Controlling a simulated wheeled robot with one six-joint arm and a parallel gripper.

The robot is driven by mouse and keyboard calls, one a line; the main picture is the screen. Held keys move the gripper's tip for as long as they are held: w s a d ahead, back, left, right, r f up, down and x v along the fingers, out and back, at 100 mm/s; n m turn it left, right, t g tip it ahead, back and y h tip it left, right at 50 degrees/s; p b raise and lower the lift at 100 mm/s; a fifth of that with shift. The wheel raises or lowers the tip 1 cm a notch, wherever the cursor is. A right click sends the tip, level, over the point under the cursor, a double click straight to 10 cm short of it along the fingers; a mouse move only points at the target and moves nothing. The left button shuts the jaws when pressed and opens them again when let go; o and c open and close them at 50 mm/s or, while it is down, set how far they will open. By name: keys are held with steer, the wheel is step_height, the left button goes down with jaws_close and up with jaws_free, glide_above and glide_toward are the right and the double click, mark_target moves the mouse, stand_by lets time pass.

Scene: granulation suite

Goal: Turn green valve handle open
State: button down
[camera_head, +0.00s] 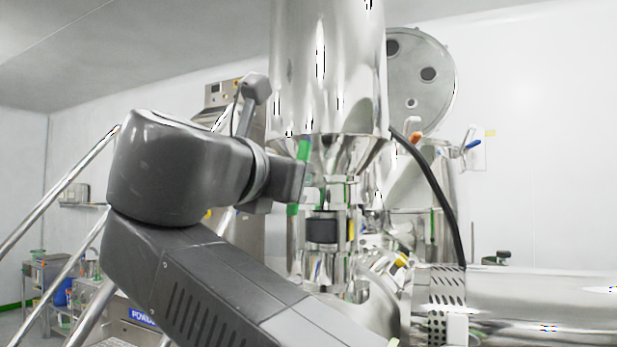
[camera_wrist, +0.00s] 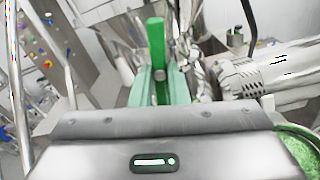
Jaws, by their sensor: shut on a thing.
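The green valve handle (camera_head: 303,151) stands nearly upright beside the steel pipework under the large vessel, tilted slightly in the head view. In the wrist view the green handle (camera_wrist: 156,42) rises between the jaws, with a grey part below it. My gripper (camera_head: 308,190) reaches the handle from the left. In the wrist view my gripper (camera_wrist: 160,82) is shut on the handle, with green surfaces on both sides of it. The gripper body hides the near part of the grip, and the valve's inside cannot be seen.
A large steel vessel (camera_head: 325,70) hangs just above and behind the gripper. A black hose (camera_head: 436,185) curves down on the right, above a horizontal steel cylinder (camera_head: 540,300). Slanted steel rails (camera_head: 58,190) stand at the left. An orange-handled (camera_head: 416,138) fitting is behind.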

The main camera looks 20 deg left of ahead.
steer(key=shift+f+n, duration=0.1)
steer(key=shift+n, duration=1.1)
steer(key=c, duration=1.4)
jaws_free()
steer(key=s+a+b, duration=0.1)
steer(key=s+b, duration=0.1)
steer(key=s, duration=1.1)
steer(key=shift+s, duration=0.4)
steer(key=shift+w, duration=0.1)
steer(key=w+p, duration=0.1)
steer(key=w, duration=1.1)
steer(key=shift+w+d+p, duration=0.4)
steer(key=shift+d, duration=0.05)
